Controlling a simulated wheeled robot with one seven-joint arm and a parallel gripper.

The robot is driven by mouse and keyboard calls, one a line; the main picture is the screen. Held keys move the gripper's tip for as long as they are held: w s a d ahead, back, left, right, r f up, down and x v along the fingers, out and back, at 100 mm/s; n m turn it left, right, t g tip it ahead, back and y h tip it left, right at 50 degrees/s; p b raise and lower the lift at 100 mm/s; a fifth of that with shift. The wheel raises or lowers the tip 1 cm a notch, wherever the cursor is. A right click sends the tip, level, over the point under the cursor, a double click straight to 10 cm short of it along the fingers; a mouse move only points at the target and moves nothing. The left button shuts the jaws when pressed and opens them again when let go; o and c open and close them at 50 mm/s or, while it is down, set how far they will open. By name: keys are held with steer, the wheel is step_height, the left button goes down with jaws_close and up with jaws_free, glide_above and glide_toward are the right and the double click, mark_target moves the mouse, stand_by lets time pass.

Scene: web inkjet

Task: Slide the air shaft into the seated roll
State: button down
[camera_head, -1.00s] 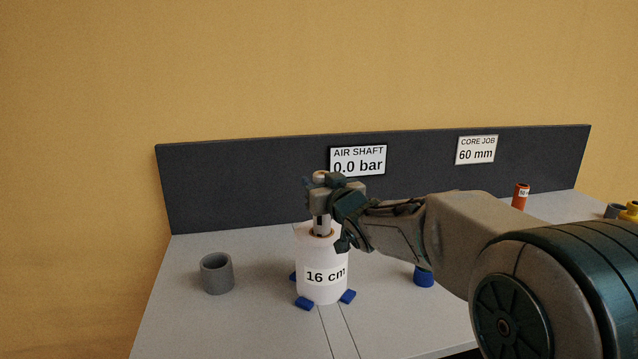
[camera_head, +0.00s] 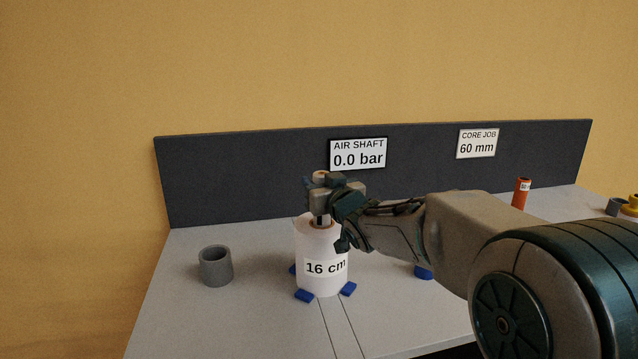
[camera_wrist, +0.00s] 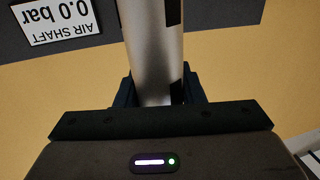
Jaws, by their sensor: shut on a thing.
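The white roll (camera_head: 320,250), marked "16 cm", stands upright on the table between small blue blocks (camera_head: 304,296). My gripper (camera_head: 322,197) is directly above the roll and shut on the air shaft. The grey metal shaft (camera_wrist: 154,50) runs between the fingers in the wrist view, with dark strips along its side. In the head view the shaft's top shows just above the gripper, and a short length below goes down into the roll's core opening. How deep its lower end sits is hidden inside the roll.
A grey hollow cylinder (camera_head: 216,266) stands at the left. A blue object (camera_head: 424,272) is partly hidden under my arm. An orange tube (camera_head: 521,193) and grey and yellow parts stand at the right. A dark back panel (camera_head: 250,180) carries signs reading "0.0 bar" and "60 mm".

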steer(key=shift+f+b, duration=2.15)
steer(key=shift+f, duration=0.2)
steer(key=c, duration=0.9)
jaws_free()
steer(key=shift+o, duration=0.2)
steer(key=v, duration=1.4)
steer(key=shift+p, duration=0.45)
